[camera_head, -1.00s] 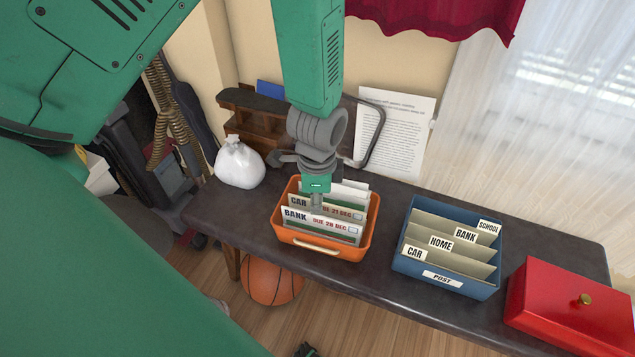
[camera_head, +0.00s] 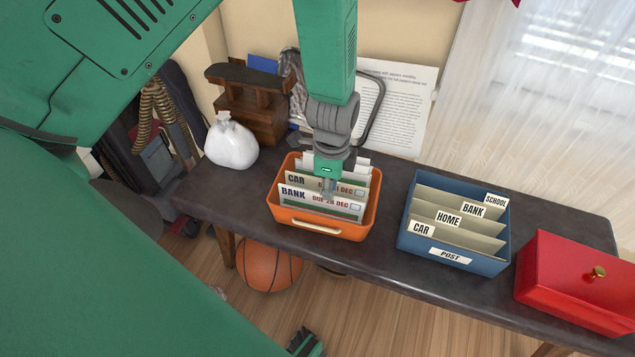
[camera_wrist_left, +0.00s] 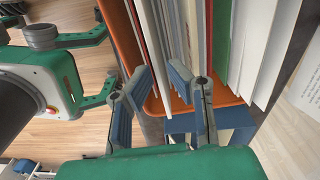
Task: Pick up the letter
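An orange letter tote (camera_head: 322,229) on the dark table holds several upright letters, among them a white one marked BANK, due 28 Dec (camera_head: 305,196) and one marked CAR behind it (camera_head: 297,180). My right gripper shows open at the left of the wrist view (camera_wrist_left: 108,55), away from the tote.
A blue POST box (camera_head: 450,257) with dividers labelled CAR, HOME, BANK and SCHOOL stands right of the tote. A red box (camera_head: 575,285) is at the far right. A white bag (camera_head: 231,145) and wooden organizer (camera_head: 255,115) stand behind left. A basketball (camera_head: 268,266) is below the table.

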